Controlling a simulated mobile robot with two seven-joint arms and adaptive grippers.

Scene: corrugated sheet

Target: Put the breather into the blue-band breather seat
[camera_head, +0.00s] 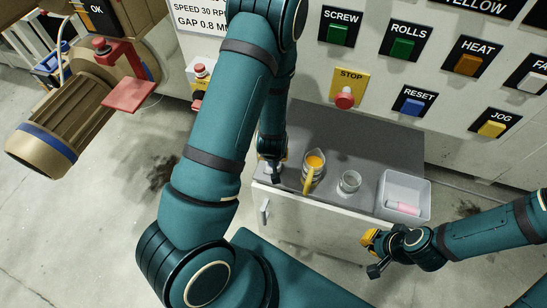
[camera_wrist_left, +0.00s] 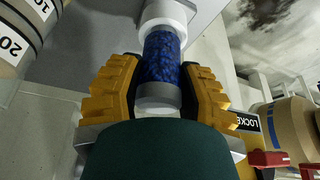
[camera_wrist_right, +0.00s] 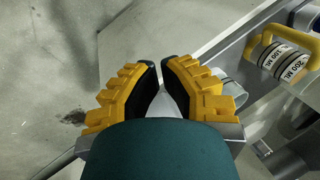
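The breather, a clear cylinder of blue beads (camera_wrist_left: 162,62) with a white cap, shows in the left wrist view between my left fingers (camera_wrist_left: 164,75). Both finger pads appear to touch its sides. In the head view my left gripper (camera_head: 271,172) is at the left end of the cart top, and my arm hides most of it. A tan cylindrical machine with a blue band (camera_head: 48,142) is at the far left of the head view. I cannot make out a breather seat on it. My right gripper (camera_head: 371,255) is empty, its tips nearly together in the right wrist view (camera_wrist_right: 160,65).
The cart top (camera_head: 375,145) holds a jug of amber liquid (camera_head: 314,161) with a yellow handle, a glass cup (camera_head: 349,182) and a white bin (camera_head: 426,206) containing a pink item. The button panel (camera_head: 385,72) stands behind. Open floor lies left.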

